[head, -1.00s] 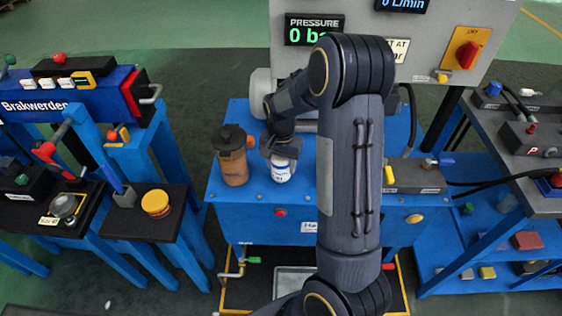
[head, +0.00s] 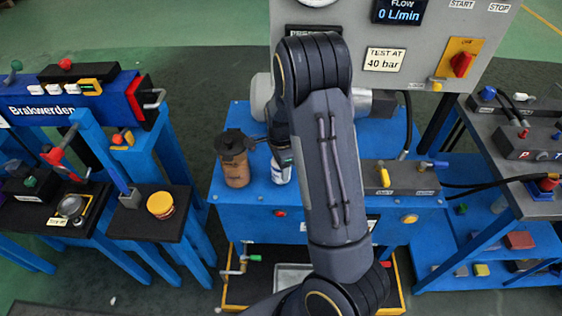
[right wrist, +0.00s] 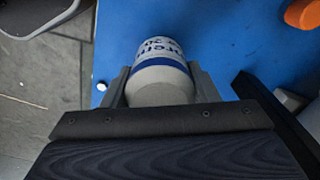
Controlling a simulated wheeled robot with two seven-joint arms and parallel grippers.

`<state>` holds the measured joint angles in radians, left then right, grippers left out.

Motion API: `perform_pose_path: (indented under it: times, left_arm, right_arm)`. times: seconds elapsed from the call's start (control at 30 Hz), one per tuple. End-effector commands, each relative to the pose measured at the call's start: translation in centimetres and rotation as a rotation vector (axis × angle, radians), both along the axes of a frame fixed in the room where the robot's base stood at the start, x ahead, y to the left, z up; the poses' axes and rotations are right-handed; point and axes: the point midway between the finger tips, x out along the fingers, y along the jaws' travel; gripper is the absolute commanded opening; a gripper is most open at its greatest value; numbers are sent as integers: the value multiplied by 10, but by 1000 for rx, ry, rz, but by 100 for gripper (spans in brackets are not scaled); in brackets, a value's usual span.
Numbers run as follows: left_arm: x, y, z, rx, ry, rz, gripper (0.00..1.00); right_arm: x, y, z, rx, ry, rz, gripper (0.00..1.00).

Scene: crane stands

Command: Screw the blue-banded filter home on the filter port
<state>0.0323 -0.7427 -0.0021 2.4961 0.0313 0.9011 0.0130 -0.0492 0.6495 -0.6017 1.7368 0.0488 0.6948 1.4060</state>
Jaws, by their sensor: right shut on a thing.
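The blue-banded filter (head: 281,172) is a small white canister. It is upright at the blue bench's left part, just right of a brown bottle. In the right wrist view the filter (right wrist: 160,72) sits between the fingers, its blue band and lettering facing up the picture. My right gripper (right wrist: 160,88) is shut on it. In the head view the right gripper (head: 279,148) is largely hidden behind my own arm. I cannot make out the filter port or whether the filter touches it. My left gripper is not in view.
The brown bottle (head: 236,168) with a black top stands close left of the filter. A grey panel (head: 425,55) rises behind the blue bench (head: 224,190). A black valve block (head: 400,180) sits to the right. Other stands flank the bench.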

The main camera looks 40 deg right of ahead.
Motion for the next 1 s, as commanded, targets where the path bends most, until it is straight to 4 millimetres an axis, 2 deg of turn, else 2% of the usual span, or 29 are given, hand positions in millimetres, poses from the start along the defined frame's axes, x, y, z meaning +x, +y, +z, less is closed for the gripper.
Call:
perform_pose_path:
  times: [0.33,0.5,0.63,0.93,0.97,1.0]
  left_arm:
    - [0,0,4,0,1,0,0]
    - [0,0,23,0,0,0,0]
    - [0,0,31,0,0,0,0]
    - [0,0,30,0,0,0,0]
    - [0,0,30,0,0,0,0]
    - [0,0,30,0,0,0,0]
  right_arm:
    - [1,0,1,-1,-3,-52,28]
    - [1,0,5,-3,0,-277,28]
    - [0,0,3,-2,-1,-437,28]
    - [1,-1,0,-1,-3,-487,28]
    - [1,-1,0,-1,-3,-487,58]
    - [1,-1,0,-1,-3,-487,63]
